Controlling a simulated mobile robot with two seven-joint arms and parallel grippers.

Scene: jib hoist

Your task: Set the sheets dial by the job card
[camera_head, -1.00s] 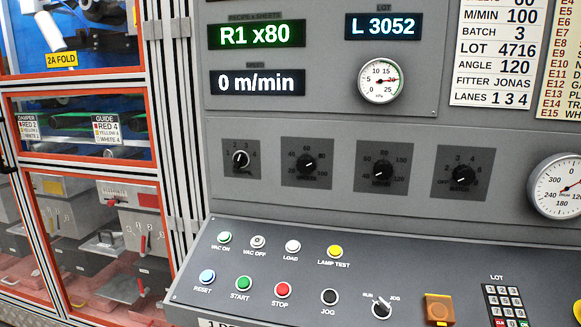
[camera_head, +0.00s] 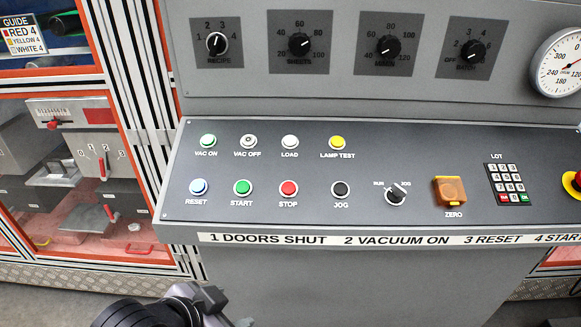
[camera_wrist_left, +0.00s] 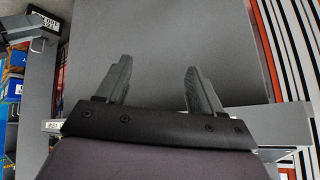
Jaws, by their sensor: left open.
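The sheets dial (camera_head: 300,43) is a black knob on a dark square plate in the upper row of the panel. Its white mark points up and right, toward the 80. The job card is out of view now. My left gripper (camera_head: 226,308) shows at the bottom edge of the head view, below and in front of the console, well away from the dial. In the left wrist view its two fingers (camera_wrist_left: 158,75) stand apart with nothing between them.
The recipe dial (camera_head: 217,44) is left of the sheets dial, and two other dials are right of it. Below, the sloping console (camera_head: 320,215) carries buttons, a run/jog switch (camera_head: 395,195), an orange zero cover (camera_head: 450,191) and a keypad (camera_head: 508,184). Orange-framed machine doors stand at left.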

